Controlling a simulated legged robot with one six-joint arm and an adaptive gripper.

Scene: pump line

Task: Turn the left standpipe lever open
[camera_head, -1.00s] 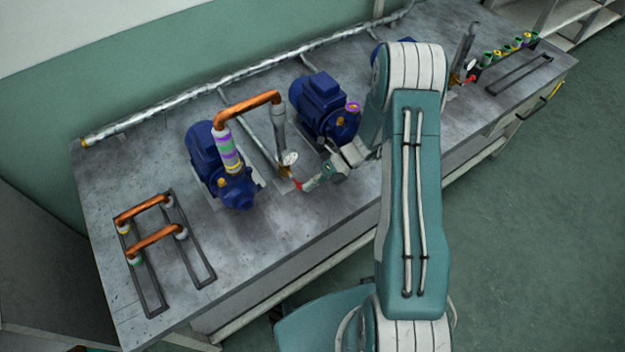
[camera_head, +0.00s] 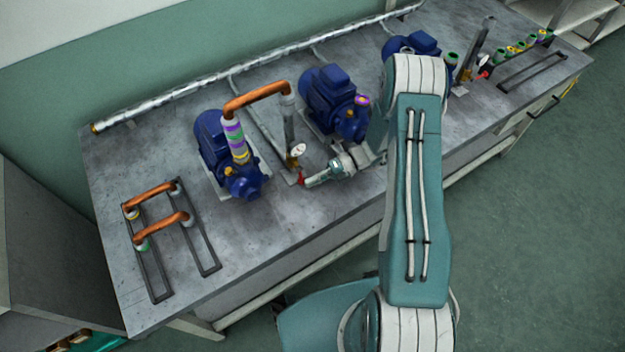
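The left standpipe (camera_head: 289,120) is a grey upright pipe joined by a copper elbow to the left blue pump. A round white gauge (camera_head: 298,149) and a brass valve (camera_head: 292,163) sit near its foot. The red lever (camera_head: 301,180) shows low at the valve's front. My gripper (camera_head: 307,181) reaches in from the right, low over the bench, with its fingertips at the red lever. The fingers look small and overlap the lever, so I cannot tell whether they grip it or only touch it.
Blue pumps (camera_head: 330,98) stand behind my gripper and to the left (camera_head: 243,185). A second standpipe (camera_head: 487,40) with a red lever (camera_head: 484,75) is at the far right. Copper pipes (camera_head: 160,227) lie on a rack at the left.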

